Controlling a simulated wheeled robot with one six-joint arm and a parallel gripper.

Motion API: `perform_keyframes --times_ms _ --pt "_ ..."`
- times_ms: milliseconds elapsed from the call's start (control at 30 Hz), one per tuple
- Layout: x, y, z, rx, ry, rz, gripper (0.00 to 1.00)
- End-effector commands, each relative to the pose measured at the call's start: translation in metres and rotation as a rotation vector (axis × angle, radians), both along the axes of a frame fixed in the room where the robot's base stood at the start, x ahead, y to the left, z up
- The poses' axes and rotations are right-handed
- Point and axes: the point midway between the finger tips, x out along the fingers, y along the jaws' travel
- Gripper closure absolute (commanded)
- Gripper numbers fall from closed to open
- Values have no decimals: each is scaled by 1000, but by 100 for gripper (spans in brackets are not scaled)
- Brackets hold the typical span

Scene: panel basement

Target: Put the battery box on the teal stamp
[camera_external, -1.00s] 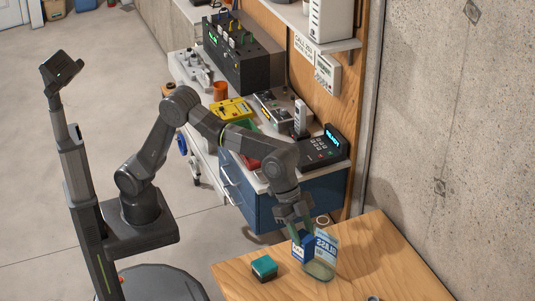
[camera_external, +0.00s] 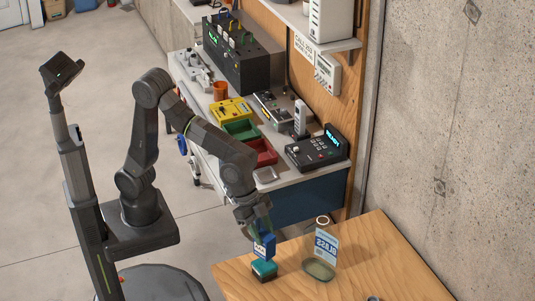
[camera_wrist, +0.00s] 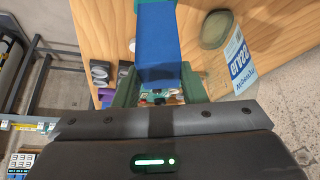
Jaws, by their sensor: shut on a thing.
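The battery box (camera_external: 264,246) is a small blue box with white print on its lower front. My gripper (camera_external: 259,229) is shut on it from above and holds it upright. In the wrist view the box (camera_wrist: 158,45) fills the space between the two green fingers. The teal stamp (camera_external: 264,269), a block with a teal top and a dark lower part, is on the wooden table directly under the box. I cannot tell whether the box touches its top. The stamp is mostly hidden behind the box in the wrist view.
The bench with red bin (camera_external: 262,153) and keypad device (camera_external: 317,150) lies beyond. The table's right side is mostly clear.

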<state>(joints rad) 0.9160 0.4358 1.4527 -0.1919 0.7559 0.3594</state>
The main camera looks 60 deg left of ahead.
Motion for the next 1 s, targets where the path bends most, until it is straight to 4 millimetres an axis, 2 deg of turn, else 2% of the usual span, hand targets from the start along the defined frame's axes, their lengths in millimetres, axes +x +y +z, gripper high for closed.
perform_keyframes --times_ms 300,733,767,800,867,1000 --pt "0 0 -38 0 0 0 100" --pt "0 0 -46 -2 -1 0 100" --pt "0 0 -45 -1 -1 -1 58" --pt "0 0 -45 -1 -1 -1 51" --pt "0 0 -45 -1 -1 -1 41" --pt "0 0 -45 -1 -1 -1 41"
